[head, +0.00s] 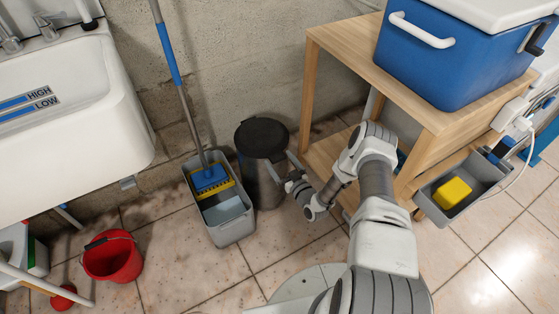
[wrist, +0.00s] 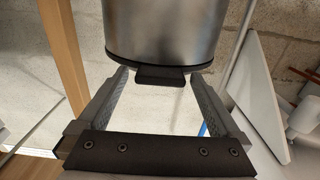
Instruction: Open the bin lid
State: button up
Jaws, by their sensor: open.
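The bin (head: 262,185) is a dark metallic cylinder standing on the floor beside the wooden table. Its black lid (head: 261,137) lies flat and closed on top. My gripper (head: 283,167) is at the bin's right front, just below lid height. In the wrist view, which looks upside down, the bin's metal body (wrist: 165,25) fills the top, with the dark lid rim (wrist: 125,59) and a small black tab (wrist: 160,76) below it. My gripper (wrist: 159,85) is open, with one finger on each side of the tab. Nothing is held; I cannot tell whether the fingertips touch the rim.
A grey mop bucket (head: 232,222) with a blue mop (head: 210,178) stands left of the bin. The wooden table (head: 345,50) with a blue cooler (head: 450,55) is close on the right. A red bucket (head: 111,258) and white sink (head: 75,120) are left. Front floor tiles are clear.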

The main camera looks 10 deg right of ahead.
grip_shut()
dwell(0.4)
jog(key=shift+r, duration=0.1)
